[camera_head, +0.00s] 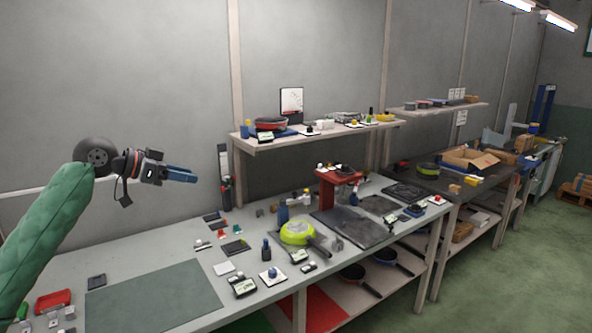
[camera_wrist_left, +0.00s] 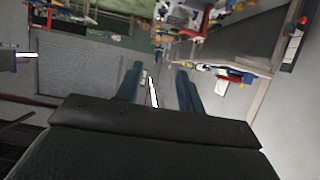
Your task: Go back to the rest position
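My left gripper (camera_head: 182,174) is raised in the air above the left part of the workbench, in front of the grey wall. Its blue fingers point to the right in the head view. In the left wrist view the two fingers of the gripper (camera_wrist_left: 158,86) stand apart with nothing held between them. My left arm in its green sleeve comes in from the lower left. My right gripper is in neither view.
The workbench (camera_head: 190,255) below carries a green pan (camera_head: 297,233), a dark flat plate (camera_head: 352,228) and several small tools. A wall shelf (camera_head: 300,137) holds a red pan (camera_head: 268,124). An open cardboard box (camera_head: 470,158) stands farther right. Green floor is free at right.

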